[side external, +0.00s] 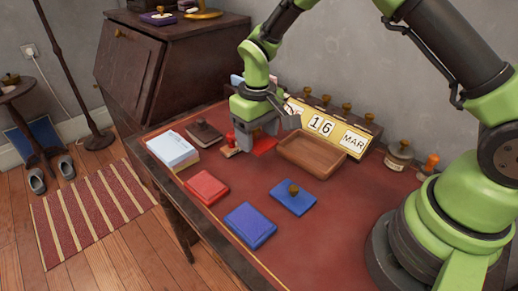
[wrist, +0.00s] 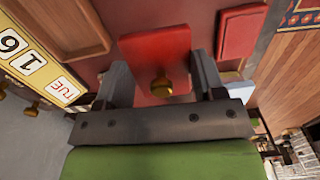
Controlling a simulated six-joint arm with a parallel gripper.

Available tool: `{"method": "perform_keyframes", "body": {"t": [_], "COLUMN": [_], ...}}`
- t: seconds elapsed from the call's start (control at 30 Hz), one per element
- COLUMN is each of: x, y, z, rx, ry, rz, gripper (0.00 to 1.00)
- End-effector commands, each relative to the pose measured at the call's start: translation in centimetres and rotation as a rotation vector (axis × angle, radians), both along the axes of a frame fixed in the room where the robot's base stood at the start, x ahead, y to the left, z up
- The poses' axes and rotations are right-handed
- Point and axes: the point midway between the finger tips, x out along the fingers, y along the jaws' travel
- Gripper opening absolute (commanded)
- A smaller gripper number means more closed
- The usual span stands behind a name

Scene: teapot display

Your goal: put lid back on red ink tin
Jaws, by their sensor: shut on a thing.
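The red lid (wrist: 155,50) with a brass knob (wrist: 161,86) lies between my gripper's two fingers (wrist: 164,82), which are shut on its sides. In the side view the red lid (side external: 264,146) shows partly behind my gripper (side external: 244,140), low over the desk. I cannot tell whether the lid touches the desk. The red ink tin (side external: 206,187) sits without a lid near the desk's front left edge, apart from my gripper. It also shows at the upper right of the wrist view (wrist: 241,29).
A blue tin (side external: 250,225) and a knobbed blue lid (side external: 293,197) lie nearer the front. A dark tin (side external: 204,132) and paper stack (side external: 172,149) are left. A wooden tray (side external: 311,158) and calendar (side external: 327,127) stand right of my gripper.

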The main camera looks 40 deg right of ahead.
Motion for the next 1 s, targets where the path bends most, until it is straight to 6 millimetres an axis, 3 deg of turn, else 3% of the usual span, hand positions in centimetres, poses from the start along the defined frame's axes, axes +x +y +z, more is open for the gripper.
{"method": "perform_keyframes", "body": {"t": [0.17, 0.3, 0.5, 0.73, 1.0], "x": [1.6, 2.8, 3.3, 3.3, 3.2], "y": [3.4, 7.3, 10.9, 11.6, 11.5], "z": [0.5, 0.1, -0.1, -1.1, -3.8], "rx": [0.0, -0.001, 0.0, -0.001, -0.001], "ry": [-0.002, -0.001, -0.001, 0.002, 0.002], "rz": [0.027, 0.046, 0.059, 0.058, 0.059], "gripper": [0.4, 0.4, 0.4, 0.4, 0.4]}}
